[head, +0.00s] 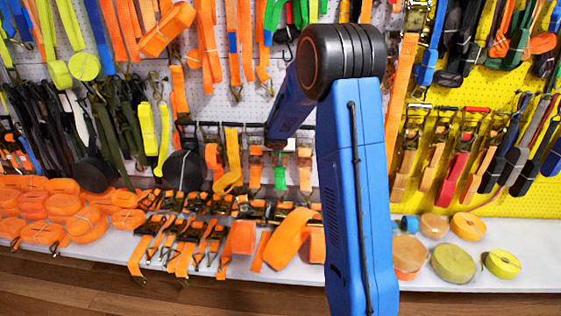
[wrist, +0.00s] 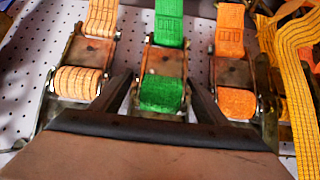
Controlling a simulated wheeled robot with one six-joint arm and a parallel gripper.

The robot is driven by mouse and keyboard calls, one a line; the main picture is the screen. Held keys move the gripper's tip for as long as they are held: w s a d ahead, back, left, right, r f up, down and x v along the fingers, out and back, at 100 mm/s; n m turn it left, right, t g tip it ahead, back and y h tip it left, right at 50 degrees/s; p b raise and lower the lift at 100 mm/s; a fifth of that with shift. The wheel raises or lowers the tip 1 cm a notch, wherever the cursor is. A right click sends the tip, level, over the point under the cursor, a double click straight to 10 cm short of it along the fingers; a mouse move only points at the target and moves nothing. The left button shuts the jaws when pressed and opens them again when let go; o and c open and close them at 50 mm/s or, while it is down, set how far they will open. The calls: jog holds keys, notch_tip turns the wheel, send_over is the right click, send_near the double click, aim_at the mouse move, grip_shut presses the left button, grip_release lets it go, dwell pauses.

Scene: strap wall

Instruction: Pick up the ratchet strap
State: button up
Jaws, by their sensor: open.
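Several ratchet straps hang on the wall in front of my gripper. In the wrist view, a ratchet strap with green webbing (wrist: 162,92) is in the middle, between my gripper's (wrist: 160,92) two spread fingers. An orange ratchet strap (wrist: 79,82) hangs to its left and another orange ratchet strap (wrist: 235,102) to its right. The fingers reach up on either side of the green roll; I cannot tell whether they touch it. In the head view, the green strap (head: 279,178) shows low on the white wall, left of my blue arm. The gripper itself is mostly hidden there.
A white shelf (head: 480,276) below holds orange rolls (head: 45,233), ratchets with orange straps and yellow rolls (head: 454,263). Yellow webbing (wrist: 297,80) hangs close on the right in the wrist view. Straps crowd the wall on both sides.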

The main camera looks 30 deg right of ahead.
jog(key=c, duration=1.7)
jog(key=shift+r, duration=0.1)
jog(key=shift+r, duration=1.8)
jog(key=s+a, duration=0.3)
jog(key=s, duration=0.2)
jog(key=s+a, duration=0.3)
jog(key=s, duration=0.2)
jog(key=s+a, duration=0.4)
jog(key=s, duration=0.1)
jog(key=shift+f, duration=0.1)
